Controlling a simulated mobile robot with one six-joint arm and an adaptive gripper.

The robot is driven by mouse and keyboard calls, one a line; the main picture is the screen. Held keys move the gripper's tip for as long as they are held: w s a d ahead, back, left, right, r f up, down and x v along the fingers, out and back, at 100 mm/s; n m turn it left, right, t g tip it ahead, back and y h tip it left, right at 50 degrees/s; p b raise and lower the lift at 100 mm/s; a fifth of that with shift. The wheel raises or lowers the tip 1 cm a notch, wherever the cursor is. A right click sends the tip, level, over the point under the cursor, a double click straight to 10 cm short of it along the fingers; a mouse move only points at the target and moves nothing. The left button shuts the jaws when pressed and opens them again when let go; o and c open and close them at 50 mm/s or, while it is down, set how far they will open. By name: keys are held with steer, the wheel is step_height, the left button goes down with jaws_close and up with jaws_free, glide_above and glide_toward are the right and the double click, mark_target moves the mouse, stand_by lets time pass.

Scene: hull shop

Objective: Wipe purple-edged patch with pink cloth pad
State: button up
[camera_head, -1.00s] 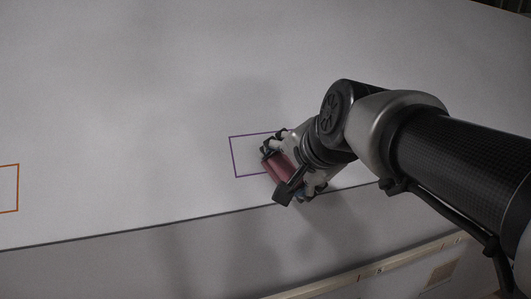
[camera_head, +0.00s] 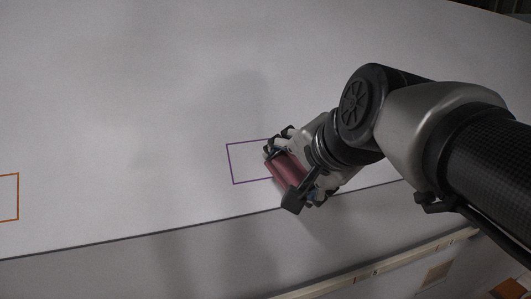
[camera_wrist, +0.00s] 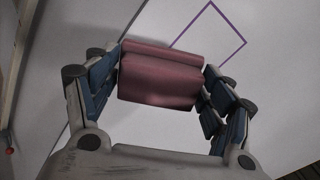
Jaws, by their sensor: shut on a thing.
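The purple-edged patch (camera_head: 248,163) is an outlined rectangle on the pale surface, near the middle of the head view. Its right part is hidden behind my gripper. My gripper (camera_head: 282,174) is shut on the pink cloth pad (camera_head: 287,171) at the patch's right side. In the wrist view the pad (camera_wrist: 160,78) sits between the blue-lined fingers of my gripper (camera_wrist: 160,85), and the purple outline (camera_wrist: 229,27) shows beyond it at the upper right. I cannot tell whether the pad touches the surface.
An orange-edged outline (camera_head: 18,198) lies on the same pale surface (camera_head: 130,120) at the far left. The surface ends at a dark lower edge (camera_head: 130,237), with a lower panel and a pale rail (camera_head: 375,272) beneath. The area above and left of the patch is clear.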

steer(key=shift+p+v, duration=0.8)
steer(key=shift+v, duration=1.7)
steer(key=shift+r, duration=0.1)
steer(key=p+v, duration=0.1)
steer(key=v, duration=0.3)
